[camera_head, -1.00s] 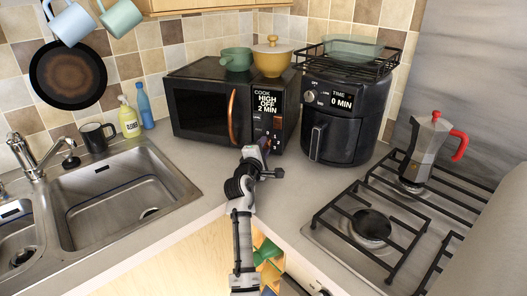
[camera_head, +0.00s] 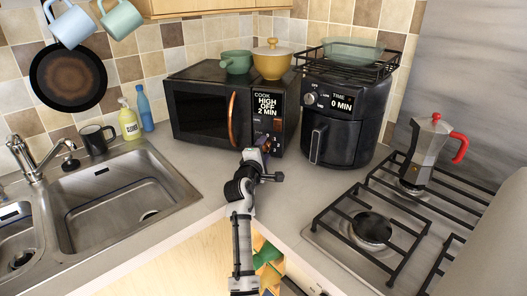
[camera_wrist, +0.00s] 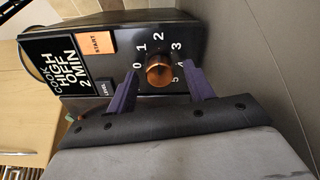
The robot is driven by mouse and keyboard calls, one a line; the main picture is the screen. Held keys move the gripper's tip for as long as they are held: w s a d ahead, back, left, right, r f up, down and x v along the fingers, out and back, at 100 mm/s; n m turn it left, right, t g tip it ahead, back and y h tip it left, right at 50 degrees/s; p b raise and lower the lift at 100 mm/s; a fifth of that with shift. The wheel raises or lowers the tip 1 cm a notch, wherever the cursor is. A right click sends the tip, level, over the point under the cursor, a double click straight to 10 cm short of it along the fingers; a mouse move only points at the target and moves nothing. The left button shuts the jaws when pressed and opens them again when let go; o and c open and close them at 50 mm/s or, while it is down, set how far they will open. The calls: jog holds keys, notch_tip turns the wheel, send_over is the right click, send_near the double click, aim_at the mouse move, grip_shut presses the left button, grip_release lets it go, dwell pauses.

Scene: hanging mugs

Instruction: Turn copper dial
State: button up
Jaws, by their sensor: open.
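The copper dial (camera_wrist: 159,70) is a round knob on the microwave's control panel, ringed by printed numbers, in the wrist view. My gripper (camera_wrist: 160,88) is open, with its two purple fingers on either side of the dial. I cannot tell whether the fingers touch it. In the head view my gripper (camera_head: 264,143) is at the lower part of the microwave (camera_head: 202,112) panel and hides the dial.
A black air fryer (camera_head: 340,125) stands right of the microwave. A green pot (camera_head: 236,62) and a yellow pot (camera_head: 272,62) sit on top of the microwave. A sink (camera_head: 125,195) is at left and a gas hob (camera_head: 375,230) at right. The counter before the microwave is clear.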

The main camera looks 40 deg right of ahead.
jog(key=b+v, duration=0.3)
jog(key=v, duration=1)
jog(key=shift+s+a+r, duration=0.1)
jog(key=shift+s+a, duration=0.05)
jog(key=shift+a, duration=0.25)
